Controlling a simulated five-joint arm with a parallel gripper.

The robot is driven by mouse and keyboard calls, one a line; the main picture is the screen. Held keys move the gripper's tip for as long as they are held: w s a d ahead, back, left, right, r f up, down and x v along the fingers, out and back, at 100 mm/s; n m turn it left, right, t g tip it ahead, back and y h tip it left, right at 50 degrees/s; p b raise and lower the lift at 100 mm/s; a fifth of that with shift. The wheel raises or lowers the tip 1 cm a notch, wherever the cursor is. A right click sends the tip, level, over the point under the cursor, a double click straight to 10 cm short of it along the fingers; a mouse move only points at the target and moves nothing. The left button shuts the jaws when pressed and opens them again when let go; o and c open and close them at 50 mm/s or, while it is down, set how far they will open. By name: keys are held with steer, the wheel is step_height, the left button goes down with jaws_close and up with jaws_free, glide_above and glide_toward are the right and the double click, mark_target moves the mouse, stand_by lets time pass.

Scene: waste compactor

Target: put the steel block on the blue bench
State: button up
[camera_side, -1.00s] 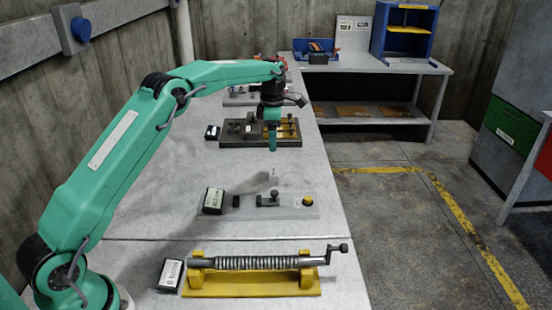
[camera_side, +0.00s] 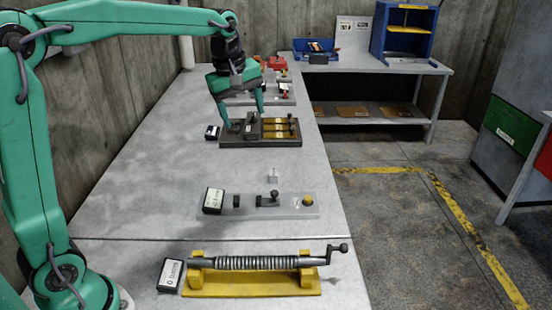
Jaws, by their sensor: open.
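My gripper (camera_side: 242,116) is open, with its two green fingers spread over the left part of a dark fixture plate (camera_side: 290,143). A small grey block (camera_side: 250,129) sits on that plate, below and between the fingertips; whether it is the steel block I cannot tell. Nothing shows between the fingers, and contact is not clear. Brass-coloured bars (camera_side: 277,129) lie on the plate's right half. No bench that is plainly blue shows; a grey bench (camera_side: 375,63) at the back carries a blue cabinet (camera_side: 398,45) and a blue tray (camera_side: 300,52).
A small pale cube (camera_side: 273,176) stands on the long grey table (camera_side: 150,190). Nearer are a plate with a yellow button (camera_side: 308,201) and a threaded rod on a yellow stand (camera_side: 250,283). Red items (camera_side: 277,63) stand at the back. The table's left side is clear.

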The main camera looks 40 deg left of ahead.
steer(key=s+d+f+m+t, duration=0.1)
steer(key=s+d+f+m, duration=0.1)
steer(key=s+m, duration=0.5)
steer(key=s+d+f+m+t, duration=0.1)
steer(key=s+m, duration=0.6)
steer(key=s, duration=0.9)
steer(key=shift+s+d+f+t, duration=0.15)
steer(key=shift+d+f+t, duration=0.3)
steer(key=shift+f, duration=0.2)
